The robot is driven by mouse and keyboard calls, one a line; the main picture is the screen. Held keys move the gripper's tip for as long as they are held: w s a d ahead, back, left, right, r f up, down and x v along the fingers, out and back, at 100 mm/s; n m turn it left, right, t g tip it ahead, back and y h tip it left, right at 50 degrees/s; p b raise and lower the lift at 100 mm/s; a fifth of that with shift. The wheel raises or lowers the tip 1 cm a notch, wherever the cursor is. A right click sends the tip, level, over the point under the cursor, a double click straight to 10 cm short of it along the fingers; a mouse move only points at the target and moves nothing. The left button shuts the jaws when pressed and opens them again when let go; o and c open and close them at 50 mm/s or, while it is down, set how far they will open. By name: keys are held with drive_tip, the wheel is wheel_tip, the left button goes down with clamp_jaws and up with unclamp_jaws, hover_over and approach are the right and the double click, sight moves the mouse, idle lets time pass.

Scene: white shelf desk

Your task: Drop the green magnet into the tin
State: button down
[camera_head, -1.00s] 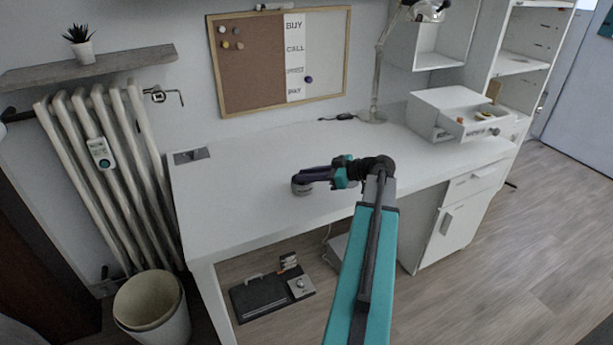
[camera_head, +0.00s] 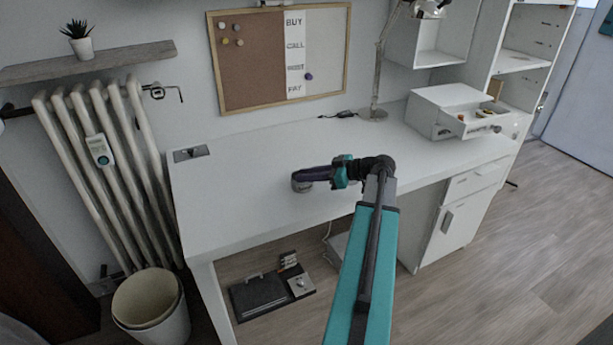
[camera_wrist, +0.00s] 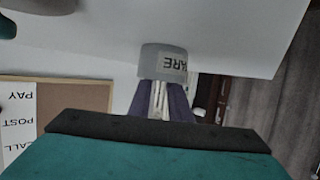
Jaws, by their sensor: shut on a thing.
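My gripper (camera_head: 318,175) is over the white desk (camera_head: 235,205), reaching left. It is shut on a small grey cylinder, which looks like the tin (camera_head: 301,186). In the wrist view the tin (camera_wrist: 163,62) sits at the fingertips, with a label partly reading "ARE". I cannot tell whether it touches the desk. None reads clearly as green at this size.
An open drawer (camera_head: 470,126) with small items stands at the desk's back right, near a lamp (camera_head: 377,85). A waste bin (camera_head: 150,305) and radiator (camera_head: 100,150) are at the left. The desk's left part is mostly clear.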

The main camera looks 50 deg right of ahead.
drive_tip(key=shift+f, duration=0.1)
drive_tip(key=c, duration=1.9)
unclamp_jaws()
drive_tip(key=shift+r+p, duration=0.8)
drive_tip(key=shift+p, duration=0.15)
drive_tip(key=b+v, duration=0.1)
drive_tip(key=v, duration=1.1)
drive_tip(key=shift+f, duration=0.15)
